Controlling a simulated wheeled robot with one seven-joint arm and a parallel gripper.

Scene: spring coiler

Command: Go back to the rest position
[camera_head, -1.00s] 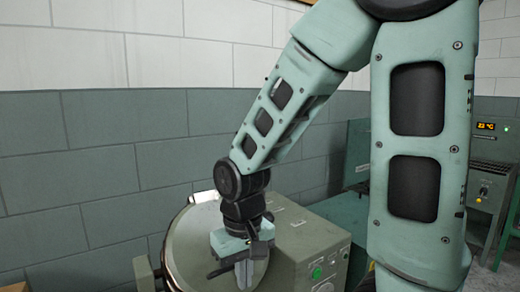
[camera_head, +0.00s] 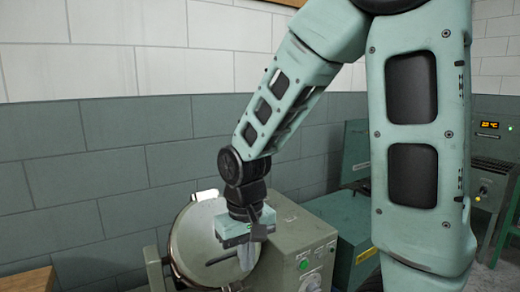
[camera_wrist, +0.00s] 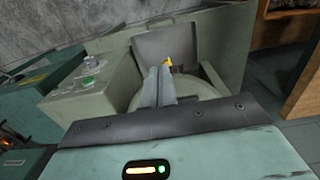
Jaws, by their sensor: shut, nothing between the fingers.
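My gripper (camera_head: 246,258) hangs from my arm, pointing down in front of the round grey face of the coiler machine (camera_head: 188,240). In the wrist view its fingers (camera_wrist: 158,88) are together, with nothing seen between them. Behind them in that view is the machine's upright grey panel (camera_wrist: 180,45). I cannot tell whether the fingertips touch the machine.
A control box (camera_head: 312,255) with a green button (camera_head: 303,265) stands right of my gripper. Further right is a cabinet with a lit display (camera_head: 489,125). A wooden edge (camera_head: 28,280) shows at lower left. A tiled wall (camera_head: 90,150) stands behind.

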